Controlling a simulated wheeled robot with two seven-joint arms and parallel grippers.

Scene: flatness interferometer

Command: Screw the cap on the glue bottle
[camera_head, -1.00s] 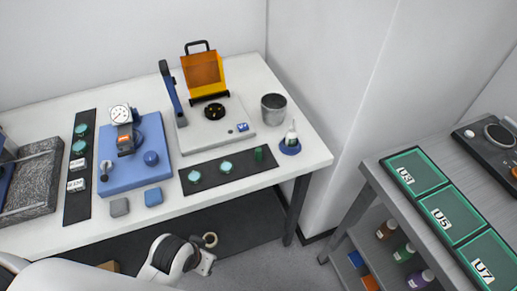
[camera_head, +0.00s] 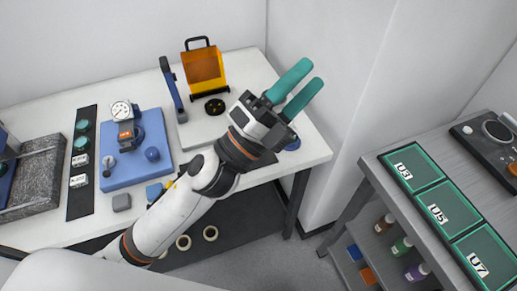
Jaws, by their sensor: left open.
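My left gripper (camera_head: 308,77) is open, its two teal fingers apart with nothing seen between them. It is over the right end of the white table, pointing up and right in the picture. The glue bottle is hidden behind this gripper; only part of its round blue base (camera_head: 293,144) shows just below the fingers. I cannot make out the bottle's cap. The small green cylinder seen on the dark mat earlier is also hidden by my arm. My right gripper is not in view.
A blue fixture with a dial gauge (camera_head: 122,110) and an orange-shielded instrument (camera_head: 204,70) stand on the white table (camera_head: 240,66). A grey cabinet with green trays (camera_head: 418,168) is at the right. Bottles stand on its lower shelf.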

